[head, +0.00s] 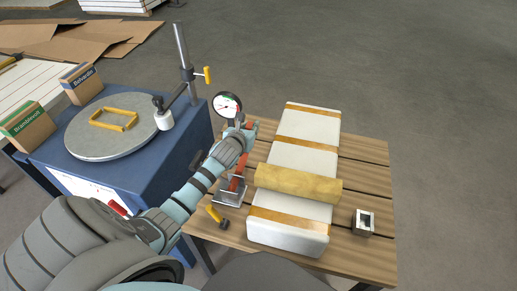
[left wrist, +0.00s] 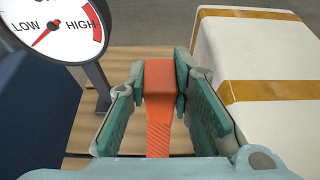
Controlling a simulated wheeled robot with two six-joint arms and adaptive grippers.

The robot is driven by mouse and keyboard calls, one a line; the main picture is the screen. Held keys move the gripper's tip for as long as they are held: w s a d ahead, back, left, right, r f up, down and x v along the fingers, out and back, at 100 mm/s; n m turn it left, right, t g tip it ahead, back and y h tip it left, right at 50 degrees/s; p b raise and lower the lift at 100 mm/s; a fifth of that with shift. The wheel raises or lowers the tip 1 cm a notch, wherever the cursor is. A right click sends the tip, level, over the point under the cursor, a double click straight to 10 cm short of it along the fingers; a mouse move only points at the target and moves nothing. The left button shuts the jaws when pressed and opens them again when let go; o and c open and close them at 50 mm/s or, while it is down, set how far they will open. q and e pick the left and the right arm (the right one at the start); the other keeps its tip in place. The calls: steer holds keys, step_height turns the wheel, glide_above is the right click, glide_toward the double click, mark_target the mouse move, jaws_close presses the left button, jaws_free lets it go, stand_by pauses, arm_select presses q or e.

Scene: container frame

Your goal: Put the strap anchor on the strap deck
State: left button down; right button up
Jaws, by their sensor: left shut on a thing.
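An orange block with a ribbed orange strap below it, which I take to be the strap anchor (left wrist: 159,78), is between the fingers of my left gripper (left wrist: 160,85) in the left wrist view. The gripper is shut on the block. In the head view the left gripper (head: 245,131) is over the left side of a slatted wooden top, which I take to be the strap deck (head: 362,180). The orange strap (head: 237,180) shows beside the forearm, near a metal bracket (head: 230,192). Whether the block touches the wood is unclear. My right gripper is not in view.
A long white padded block (head: 300,157) with orange bands lies right of the gripper, with a tan roll (head: 298,184) across it. A round gauge (head: 227,105) stands close left. A blue cabinet (head: 150,165) adjoins the left.

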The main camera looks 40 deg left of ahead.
arm_select(q)
step_height(320, 180, down, 9)
steer(key=b, duration=0.3)
steer(key=shift+r+b, duration=0.2)
steer(key=shift+b, duration=0.1)
steer(key=shift+f, duration=0.25)
steer(key=shift+r, duration=0.1)
steer(key=c, duration=1.4)
jaws_free()
